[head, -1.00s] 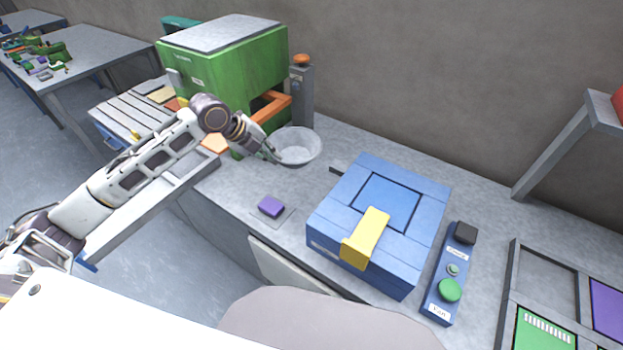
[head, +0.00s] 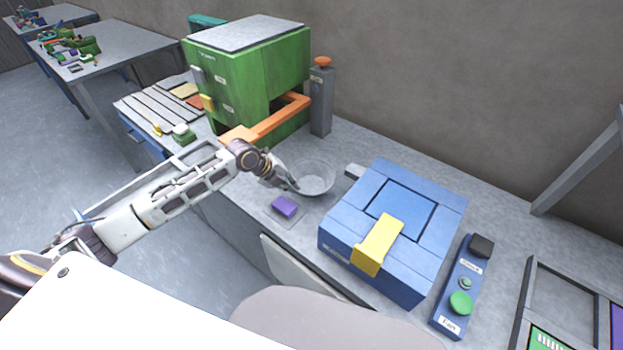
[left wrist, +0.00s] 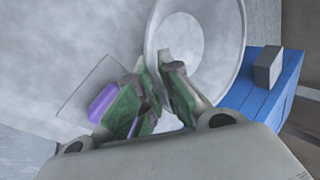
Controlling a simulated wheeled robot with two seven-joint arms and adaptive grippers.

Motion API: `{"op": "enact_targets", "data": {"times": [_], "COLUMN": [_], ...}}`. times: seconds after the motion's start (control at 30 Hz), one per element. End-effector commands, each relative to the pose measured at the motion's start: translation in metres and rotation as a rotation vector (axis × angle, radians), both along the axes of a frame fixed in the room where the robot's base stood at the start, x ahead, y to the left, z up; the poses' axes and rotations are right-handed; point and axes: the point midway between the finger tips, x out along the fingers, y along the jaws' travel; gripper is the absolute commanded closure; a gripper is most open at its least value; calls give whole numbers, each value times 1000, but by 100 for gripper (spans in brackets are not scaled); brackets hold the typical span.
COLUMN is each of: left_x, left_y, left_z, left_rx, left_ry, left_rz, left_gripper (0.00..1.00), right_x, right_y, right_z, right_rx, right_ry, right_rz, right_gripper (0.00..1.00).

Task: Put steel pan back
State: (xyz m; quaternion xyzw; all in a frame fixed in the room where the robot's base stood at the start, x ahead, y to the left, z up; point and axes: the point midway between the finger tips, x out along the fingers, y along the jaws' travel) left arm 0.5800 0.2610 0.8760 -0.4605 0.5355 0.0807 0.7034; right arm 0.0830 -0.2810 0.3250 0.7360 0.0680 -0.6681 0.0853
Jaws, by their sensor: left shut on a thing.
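The steel pan (head: 316,180) is a shallow, pale grey round bowl on the grey bench, between the green machine and the blue box. My left gripper (head: 292,188) is at its near left rim. In the left wrist view the pan (left wrist: 185,38) fills the top middle, and the fingers of my left gripper (left wrist: 155,95) are closed on its rim. I cannot tell whether the pan touches the bench. My right gripper is not in view.
A purple block (head: 285,206) lies on a thin grey square close to the gripper. The blue box (head: 340,235) with a yellow latch stands right of the pan. The green machine (head: 240,85) with an orange frame (head: 268,122) stands behind left, beside a grey post (head: 320,100).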

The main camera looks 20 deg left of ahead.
Motion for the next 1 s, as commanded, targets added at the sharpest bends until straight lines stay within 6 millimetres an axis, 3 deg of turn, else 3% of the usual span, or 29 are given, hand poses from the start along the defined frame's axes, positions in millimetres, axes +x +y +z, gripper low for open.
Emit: {"op": "enact_targets", "data": {"times": [0.07, 0.6, 1.0], "left_x": [0, 32, 33], "left_y": [0, -28, -30], "left_z": [-8, -5, -6], "left_rx": [-1, -2, 0], "left_ry": [1, -2, -1], "left_rz": [0, 1, 1], "left_gripper": [100, 100, 100], "right_x": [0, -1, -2], "right_y": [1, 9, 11], "right_z": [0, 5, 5], "right_rx": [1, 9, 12], "right_ry": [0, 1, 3], "right_rz": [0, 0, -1], "right_gripper": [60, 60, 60]}}
